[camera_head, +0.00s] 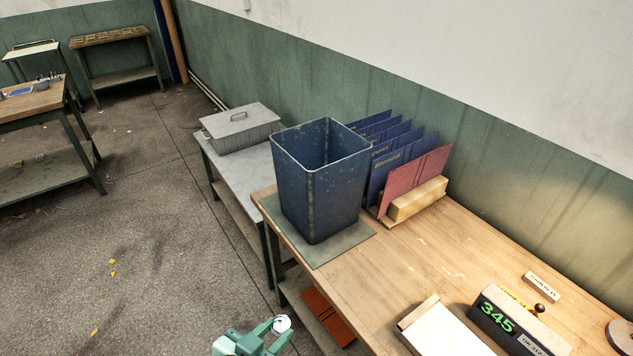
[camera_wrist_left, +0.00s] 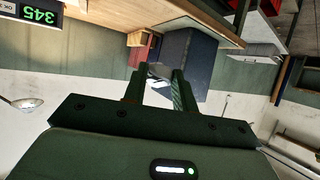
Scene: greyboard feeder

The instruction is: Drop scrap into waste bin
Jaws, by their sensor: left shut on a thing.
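The waste bin is likely the tall dark blue square bin (camera_head: 325,195), open at the top and scuffed, standing upright on a grey-green mat (camera_head: 345,243) at the wooden table's left end. In the left wrist view, which is upside down, a blue bin (camera_wrist_left: 188,58) shows beyond the fingertips. My left gripper (camera_head: 277,326) is at the bottom of the head view, below and in front of the bin, apart from it. It is shut on a small white scrap (camera_head: 282,322); the scrap also shows between the fingers in the left wrist view (camera_wrist_left: 157,95). My right gripper is out of view.
A red board (camera_head: 420,178) and several blue boards stand in a rack right of the bin. A grey lidded box (camera_head: 240,128) sits on the metal table behind. A display reading 345 (camera_head: 497,318) and a pale tray (camera_head: 445,332) are at front right.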

